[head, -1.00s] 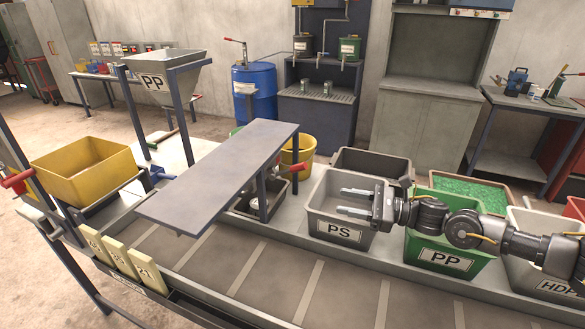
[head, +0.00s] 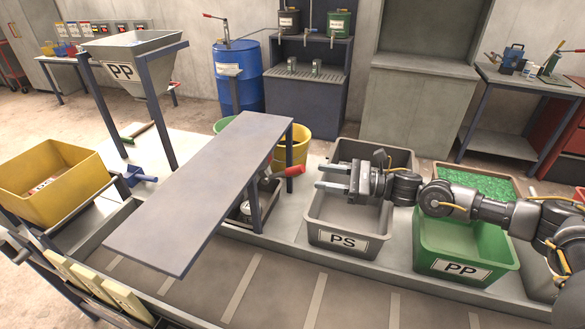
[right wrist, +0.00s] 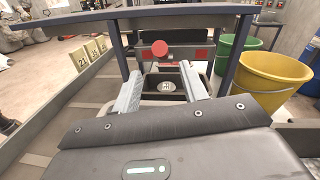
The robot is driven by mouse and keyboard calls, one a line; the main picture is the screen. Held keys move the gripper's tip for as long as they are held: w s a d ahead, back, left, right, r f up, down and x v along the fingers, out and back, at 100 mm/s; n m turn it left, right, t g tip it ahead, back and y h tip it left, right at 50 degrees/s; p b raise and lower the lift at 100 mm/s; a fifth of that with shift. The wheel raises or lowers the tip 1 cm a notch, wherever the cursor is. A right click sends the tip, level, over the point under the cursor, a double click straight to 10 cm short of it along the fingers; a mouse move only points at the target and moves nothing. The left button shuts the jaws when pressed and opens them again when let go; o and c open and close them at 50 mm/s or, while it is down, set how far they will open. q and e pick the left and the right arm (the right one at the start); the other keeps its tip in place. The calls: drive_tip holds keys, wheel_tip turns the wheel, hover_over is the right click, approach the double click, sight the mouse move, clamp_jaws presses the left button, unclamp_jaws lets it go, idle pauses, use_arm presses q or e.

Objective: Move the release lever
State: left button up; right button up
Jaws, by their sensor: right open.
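A lever with a red handle (head: 288,171) sticks out to the right from under the grey raised panel (head: 205,190). In the right wrist view its round red end (right wrist: 160,48) faces me, a little above the line between my fingers. My right gripper (head: 320,177) is open, above the back of the grey PS bin, with its fingers pointing left at the handle. A small gap separates the fingertips from the handle. In the right wrist view the two fingers (right wrist: 163,88) are spread with nothing gripped. My left gripper is not in view.
The panel's legs (head: 255,205) stand close by the lever. A yellow bucket (head: 293,147) is behind it. A dark bin with a white labelled item (right wrist: 166,86) lies beyond the fingers.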

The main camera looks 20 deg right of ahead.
sight(293, 169)
drive_tip(key=p+x, duration=0.3)
drive_tip(key=x, duration=0.5)
drive_tip(key=shift+w+a, duration=0.2)
drive_tip(key=shift+w, duration=0.05)
drive_tip(key=shift+w+a+f, duration=0.1)
drive_tip(key=shift+w+a, duration=0.15)
clamp_jaws()
